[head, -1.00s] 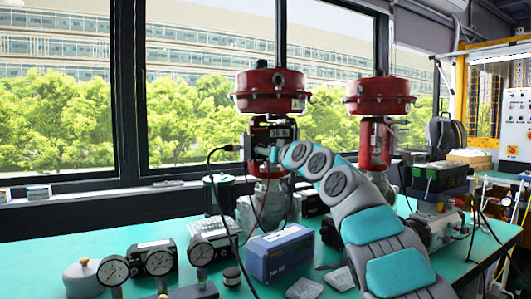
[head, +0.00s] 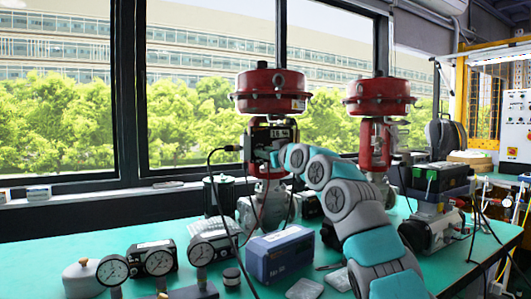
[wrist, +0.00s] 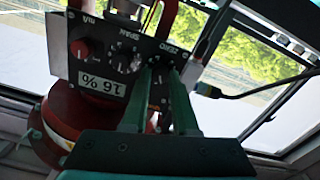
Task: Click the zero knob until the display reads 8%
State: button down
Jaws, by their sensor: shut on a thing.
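The valve positioner (head: 258,142) is a dark box below the left red actuator in the head view. In the wrist view its panel (wrist: 110,36) appears upside down. My gripper (wrist: 164,69) has two green fingers that are shut on this knob. In the head view my arm reaches the positioner from the right and the fingers cannot be made out.
A dial (wrist: 124,60) and a red knob (wrist: 80,48) sit beside the zero knob on the panel. A cable (head: 222,150) runs into the positioner's left side. A second red actuator (head: 378,98) stands to the right. Gauges and a blue box (head: 280,252) are on the green bench.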

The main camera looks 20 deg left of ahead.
jog(key=shift+n, duration=0.5)
jog(key=c, duration=0.7)
grip_release()
jog(key=shift+b+v, duration=1.5)
jog(key=shift+v, duration=2.35)
jog(key=shift+d, duration=0.1)
